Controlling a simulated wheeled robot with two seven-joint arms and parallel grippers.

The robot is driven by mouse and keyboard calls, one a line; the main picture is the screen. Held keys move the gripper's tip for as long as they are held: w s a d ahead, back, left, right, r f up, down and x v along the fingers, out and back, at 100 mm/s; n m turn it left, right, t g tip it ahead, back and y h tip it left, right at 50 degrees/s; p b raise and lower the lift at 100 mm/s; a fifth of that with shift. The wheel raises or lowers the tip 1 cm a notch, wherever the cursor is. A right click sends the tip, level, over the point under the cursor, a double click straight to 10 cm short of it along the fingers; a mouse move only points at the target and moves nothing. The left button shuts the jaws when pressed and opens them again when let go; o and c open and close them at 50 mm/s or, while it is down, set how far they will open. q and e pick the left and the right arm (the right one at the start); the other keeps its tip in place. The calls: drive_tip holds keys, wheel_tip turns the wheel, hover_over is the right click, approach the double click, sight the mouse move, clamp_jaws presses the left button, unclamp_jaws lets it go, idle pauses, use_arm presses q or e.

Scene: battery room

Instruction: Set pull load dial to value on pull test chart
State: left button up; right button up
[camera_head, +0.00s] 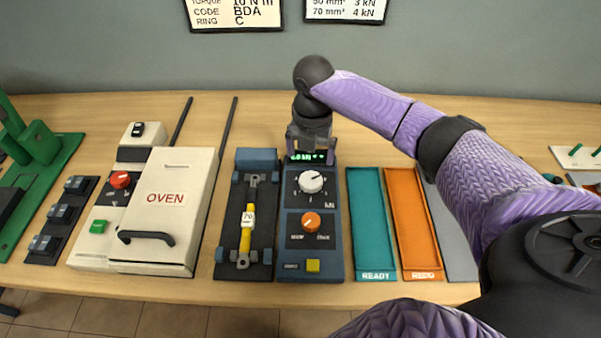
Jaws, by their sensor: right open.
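The pull tester (332,245) is a dark blue panel with a white pull load dial (310,181) near its top. A green display (306,156) above the dial reads in kN; its first digit is partly hidden and hard to read. Below the dial is an orange knob (311,222). My right gripper (311,148) is open and empty over the display, just behind the white dial, apart from it. The pull test chart (345,8) is on the wall, cut off at the top; its visible rows pair 50 mm² with 3 kN and 70 mm² with 4 kN. My left gripper is out of view.
A cable with a tag reading 70 (248,218) lies in the fixture left of the dials. A white oven (165,225) stands further left. A teal READY tray (371,225) and an orange tray (414,225) lie right, near my arm.

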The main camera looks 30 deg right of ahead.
sight(311, 181)
drive_tip(key=f, duration=0.2)
drive_tip(key=f+b, duration=0.1)
drive_tip(key=f, duration=0.2)
drive_tip(key=f+b, duration=0.1)
drive_tip(key=f, duration=0.1)
drive_tip(key=shift+s+f, duration=0.25)
drive_tip(key=shift+f, duration=0.55)
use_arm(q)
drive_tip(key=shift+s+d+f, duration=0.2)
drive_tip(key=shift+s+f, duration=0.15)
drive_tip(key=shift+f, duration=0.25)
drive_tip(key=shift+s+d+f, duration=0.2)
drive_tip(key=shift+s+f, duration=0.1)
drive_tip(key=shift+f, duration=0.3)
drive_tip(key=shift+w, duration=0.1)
use_arm(e)
drive_tip(key=shift+c, duration=0.9)
drive_tip(key=c, duration=1)
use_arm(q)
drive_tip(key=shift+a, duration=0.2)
use_arm(e)
drive_tip(key=shift+r, duration=0.1)
